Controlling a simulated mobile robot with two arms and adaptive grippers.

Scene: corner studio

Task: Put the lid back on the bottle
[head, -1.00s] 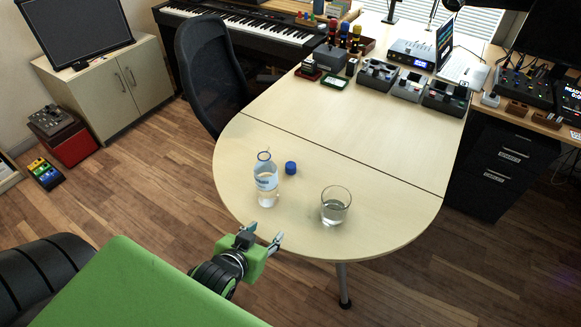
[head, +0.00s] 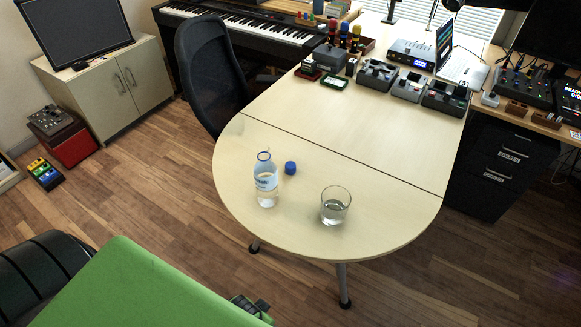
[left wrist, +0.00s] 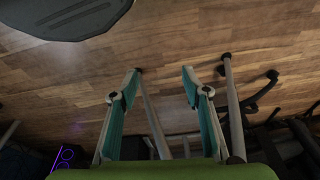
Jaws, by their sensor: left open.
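The clear bottle (head: 266,182) with a pale label stands upright and open on the rounded end of the table. The blue lid (head: 290,168) lies on the table just behind and to the right of it, apart from it. In the left wrist view my left gripper (left wrist: 161,72) is open, with nothing between its fingers, facing wooden floor and table legs below table height. In the head view only a small dark part of that arm shows at the bottom edge, and its fingers are hidden. My right gripper is in neither view.
A glass of water (head: 335,206) stands on the table (head: 300,240) to the right of the bottle. Several devices line the far side of the table. An office chair (head: 210,75) stands at the left edge. The middle of the tabletop is clear.

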